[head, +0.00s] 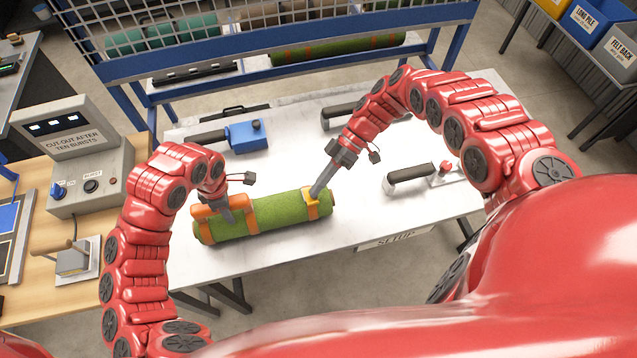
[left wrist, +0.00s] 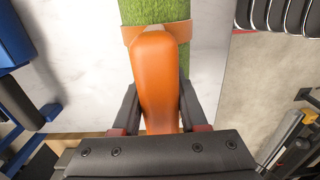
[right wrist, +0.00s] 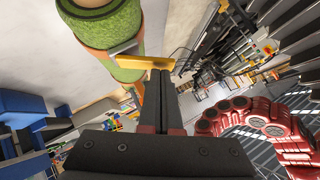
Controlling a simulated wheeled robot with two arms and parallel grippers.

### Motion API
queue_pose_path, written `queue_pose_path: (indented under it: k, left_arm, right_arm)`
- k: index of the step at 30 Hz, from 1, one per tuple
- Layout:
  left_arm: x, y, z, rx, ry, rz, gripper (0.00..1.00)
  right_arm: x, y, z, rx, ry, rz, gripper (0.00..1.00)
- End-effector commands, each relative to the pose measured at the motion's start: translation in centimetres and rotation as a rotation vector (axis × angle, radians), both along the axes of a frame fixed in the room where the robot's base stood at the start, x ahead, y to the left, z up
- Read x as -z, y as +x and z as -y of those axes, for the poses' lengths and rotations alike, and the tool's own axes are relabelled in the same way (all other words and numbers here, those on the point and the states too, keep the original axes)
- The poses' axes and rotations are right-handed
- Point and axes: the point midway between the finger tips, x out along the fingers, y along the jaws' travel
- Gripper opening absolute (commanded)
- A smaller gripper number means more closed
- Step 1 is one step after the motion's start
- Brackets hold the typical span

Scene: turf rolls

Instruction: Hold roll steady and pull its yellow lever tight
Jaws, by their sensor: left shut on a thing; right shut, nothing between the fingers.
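The green turf roll (head: 268,215) lies on the white table, with orange straps around it. My left gripper (head: 228,214) is shut on the orange handle (head: 207,207) at the roll's left end. In the left wrist view the handle (left wrist: 156,75) lies between the two fingers. The yellow lever (right wrist: 150,62) shows in the right wrist view by the strap, and near the roll's right end in the head view (head: 311,202). My right gripper (right wrist: 155,75) is shut and empty, its tips at the lever. I cannot tell whether they touch it.
A blue tool (head: 248,136) with a dark handle lies behind the roll, and other dark-handled tools (head: 408,174) lie to the right. A blue rack (head: 280,69) stands behind the table (head: 345,230). A grey control box (head: 90,180) stands at left.

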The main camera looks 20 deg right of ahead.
Motion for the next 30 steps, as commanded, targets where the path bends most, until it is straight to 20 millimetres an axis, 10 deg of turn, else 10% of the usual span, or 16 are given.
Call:
queue_pose_path:
  k: [30]
  left_arm:
    - [0.3,-0.2,-0.1,-0.002,0.001,-0.007,0.0]
  right_arm:
    - [0.2,0.7,0.0,0.001,-0.001,0.001,0.0]
